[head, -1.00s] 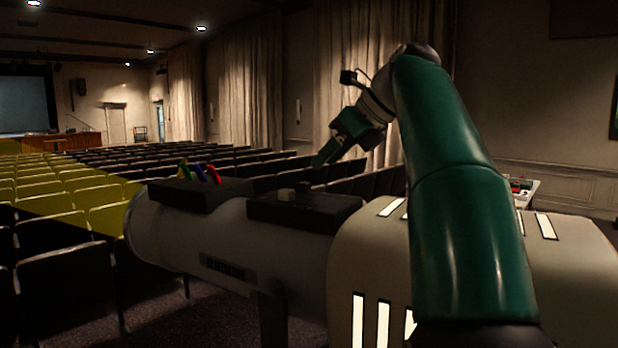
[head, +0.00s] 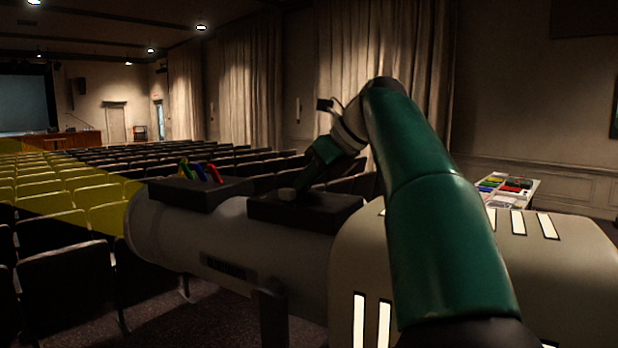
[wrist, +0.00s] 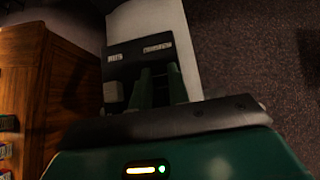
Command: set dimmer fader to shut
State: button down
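A pale spotlight-like housing carries a black control box (head: 262,208), also seen in the wrist view (wrist: 125,72). Two small white labels sit at its far edge; the lettering is too blurred to read surely. A light grey knob (head: 287,193) stands on the left part of the box, left of my fingers in the wrist view (wrist: 112,92). My gripper (head: 304,188) is down at the box top, in line with the right label. In the wrist view my two green fingers (wrist: 161,84) are apart. The dark fader there is hidden or lost in shadow; I cannot tell whether the fingers touch it.
A white table (head: 530,187) with coloured items is at the right. Rows of seats (head: 60,280) fill the left. A wooden surface (wrist: 22,80) lies left in the wrist view.

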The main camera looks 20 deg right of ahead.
jog(key=s+d, duration=0.1)
jog(key=s, duration=0.1)
jog(key=s+d, duration=0.3)
jog(key=s, duration=0.2)
jog(key=shift+s+d+r, duration=0.1)
jog(key=shift+d+r, duration=0.05)
jog(key=shift+d, duration=0.25)
jog(key=c, duration=1.3)
grip_release()
jog(key=shift+s+d, duration=0.1)
jog(key=shift+s, duration=0.1)
jog(key=shift+w, duration=0.2)
jog(key=v, duration=1.3)
jog(key=shift+s+r, duration=0.2)
jog(key=shift+r, duration=0.1)
jog(key=shift+s, duration=0.1)
